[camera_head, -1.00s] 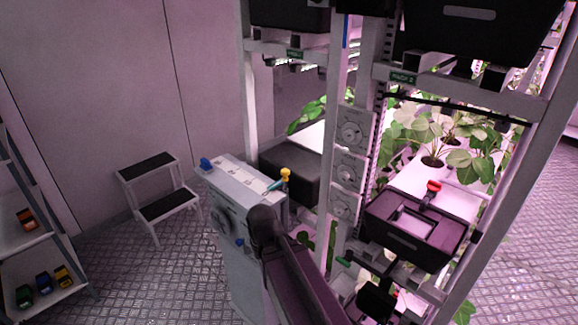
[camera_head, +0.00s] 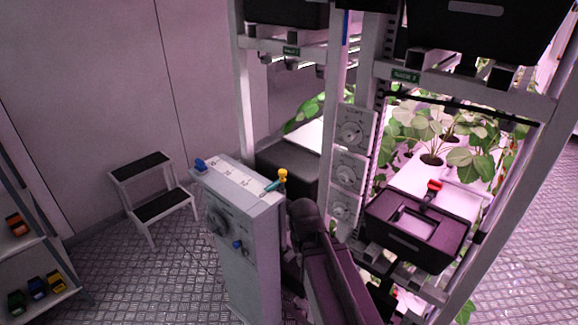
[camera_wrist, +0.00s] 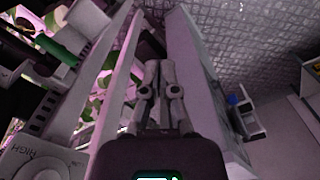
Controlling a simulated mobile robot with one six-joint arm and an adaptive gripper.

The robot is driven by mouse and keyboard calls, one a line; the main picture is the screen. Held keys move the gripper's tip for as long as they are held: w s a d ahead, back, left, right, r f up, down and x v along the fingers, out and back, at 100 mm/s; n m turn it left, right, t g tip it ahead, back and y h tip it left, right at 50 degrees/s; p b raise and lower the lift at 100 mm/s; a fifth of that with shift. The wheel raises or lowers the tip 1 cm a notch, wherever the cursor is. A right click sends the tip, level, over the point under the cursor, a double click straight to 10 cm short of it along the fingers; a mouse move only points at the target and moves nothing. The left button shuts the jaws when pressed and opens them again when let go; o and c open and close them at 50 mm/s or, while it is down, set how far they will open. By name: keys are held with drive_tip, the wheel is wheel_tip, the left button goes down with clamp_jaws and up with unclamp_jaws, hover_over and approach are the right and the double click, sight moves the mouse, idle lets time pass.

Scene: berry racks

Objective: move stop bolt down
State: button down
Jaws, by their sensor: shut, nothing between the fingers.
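No part is clearly marked as the stop bolt. The likeliest is a green rod-like handle (camera_wrist: 47,40) on a pale bracket at the upper left of the wrist view; I cannot tell for sure that it is the bolt. In the head view my arm covers that part of the rack's lower front. My gripper (camera_wrist: 158,68) shows in the middle of the wrist view, fingers together and empty. It is apart from the green handle, which lies to its left, with a pale rack post (camera_wrist: 115,65) between them. The head view does not show my fingertips clearly.
A grey cabinet (camera_head: 255,255) with blue and yellow-teal knobs on top stands left of my arm. The rack holds dial panels (camera_head: 347,170), a black box (camera_head: 415,230) with a red knob, and plants. A step stool (camera_head: 150,190) stands on clear floor at left.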

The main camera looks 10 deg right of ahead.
drive_tip(key=shift+d, duration=0.25)
wheel_tip(320, 180, up, 28)
drive_tip(key=n+p, duration=0.7)
drive_tip(key=p, duration=2.1)
hover_over(283, 171)
drive_tip(key=shift+s+f+t, duration=0.2)
drive_tip(key=shift+s+t, duration=0.1)
drive_tip(key=shift+s, duration=0.1)
drive_tip(key=shift+f+b, duration=0.15)
drive_tip(key=shift+b, duration=0.2)
drive_tip(key=f+b, duration=1.3)
drive_tip(key=shift+w+f+b, duration=0.35)
drive_tip(key=shift+f, duration=0.1)
